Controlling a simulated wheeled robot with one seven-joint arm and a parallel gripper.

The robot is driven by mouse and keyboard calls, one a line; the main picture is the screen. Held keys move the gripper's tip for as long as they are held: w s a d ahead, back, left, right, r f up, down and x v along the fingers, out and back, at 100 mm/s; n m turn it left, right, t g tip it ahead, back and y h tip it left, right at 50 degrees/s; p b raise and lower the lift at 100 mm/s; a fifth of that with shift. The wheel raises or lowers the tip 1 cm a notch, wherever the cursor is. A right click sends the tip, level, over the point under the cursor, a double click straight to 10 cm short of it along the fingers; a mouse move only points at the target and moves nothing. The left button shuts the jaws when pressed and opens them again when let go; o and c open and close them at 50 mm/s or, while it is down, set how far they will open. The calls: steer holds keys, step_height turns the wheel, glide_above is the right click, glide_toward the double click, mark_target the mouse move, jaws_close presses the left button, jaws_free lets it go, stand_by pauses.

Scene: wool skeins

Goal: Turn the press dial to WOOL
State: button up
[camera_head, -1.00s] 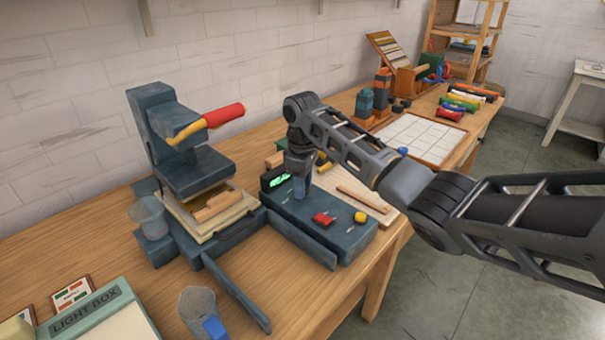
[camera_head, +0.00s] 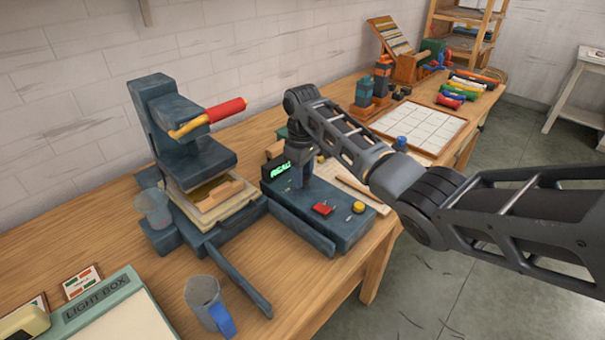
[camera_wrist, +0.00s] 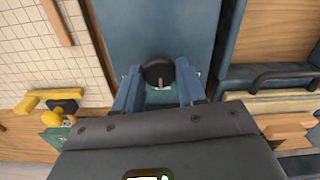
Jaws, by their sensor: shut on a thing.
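The press (camera_head: 160,105) is blue-grey with a red and yellow handle and stands left of centre in the head view. Its low control box (camera_head: 325,225) sits to its right. My gripper (camera_head: 299,182) points down onto the box's top, beside the display (camera_head: 277,172), whose green lettering is too small to read surely. In the wrist view, the black round dial (camera_wrist: 158,71) with a pale pointer mark sits between the two blue fingers of my gripper (camera_wrist: 158,90), shut on it. The head view hides the dial, and I cannot read its WOOL mark.
A red button (camera_head: 322,209) and a yellow button (camera_head: 358,207) are on the box near my gripper. A white grid board (camera_head: 415,128) lies behind to the right. A clear jug with a blue handle (camera_head: 204,300) stands front left, beside the light box (camera_head: 115,315).

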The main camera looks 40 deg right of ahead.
steer(key=o, duration=1.1)
steer(key=shift+c, duration=0.2)
step_height(320, 180, up, 7)
steer(key=shift+r+b, duration=0.1)
steer(key=shift+b, duration=0.35)
steer(key=shift+r, duration=0.35)
